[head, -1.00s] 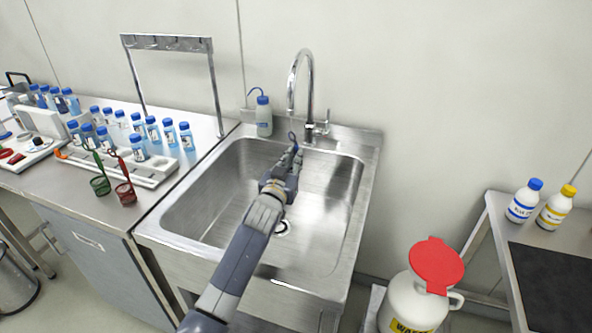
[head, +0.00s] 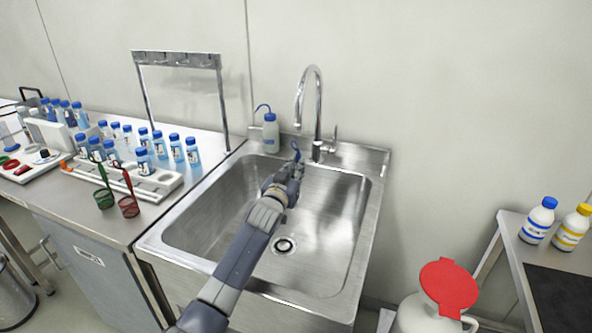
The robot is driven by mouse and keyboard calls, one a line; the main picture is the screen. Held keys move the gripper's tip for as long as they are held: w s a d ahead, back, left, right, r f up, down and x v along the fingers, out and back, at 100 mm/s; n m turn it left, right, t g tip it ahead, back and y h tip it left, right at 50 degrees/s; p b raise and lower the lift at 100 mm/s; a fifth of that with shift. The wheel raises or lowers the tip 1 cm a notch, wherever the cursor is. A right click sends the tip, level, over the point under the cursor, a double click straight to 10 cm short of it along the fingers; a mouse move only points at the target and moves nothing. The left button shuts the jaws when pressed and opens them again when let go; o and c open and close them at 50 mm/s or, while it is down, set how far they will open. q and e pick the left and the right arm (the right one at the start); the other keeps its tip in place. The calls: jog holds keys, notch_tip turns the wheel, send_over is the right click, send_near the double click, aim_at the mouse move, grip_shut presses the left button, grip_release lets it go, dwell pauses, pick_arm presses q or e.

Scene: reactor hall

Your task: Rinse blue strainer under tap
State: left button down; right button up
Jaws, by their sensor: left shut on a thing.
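My left gripper (head: 294,170) reaches over the steel sink (head: 205,232) and is shut on the blue strainer (head: 294,145). Only a small blue part of the strainer shows beyond the fingers; the rest is hidden by the gripper. The chrome tap (head: 318,100) stands at the sink's back edge with its curved spout just above and behind the gripper. I cannot tell whether water is running. My right gripper is not in view.
A blue-capped wash bottle (head: 270,133) stands at the sink's back left corner. Green (head: 104,197) and red (head: 129,204) strainers lean on a rack left of the sink, near several blue-capped bottles. A white waste jug (head: 415,315) with a red lid stands at front right.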

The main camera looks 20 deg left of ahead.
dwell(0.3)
pick_arm(q)
jog(key=shift+d, duration=0.15)
jog(key=shift+w+d, duration=0.3)
jog(key=shift+d, duration=0.1)
jog(key=shift+s+a, duration=0.1)
jog(key=shift+a, duration=0.1)
jog(key=shift+s+a, duration=0.25)
jog(key=shift+a, duration=0.1)
jog(key=shift+w+d, duration=0.1)
jog(key=shift+d, duration=0.05)
jog(key=shift+w+d, duration=0.25)
jog(key=shift+d, duration=0.15)
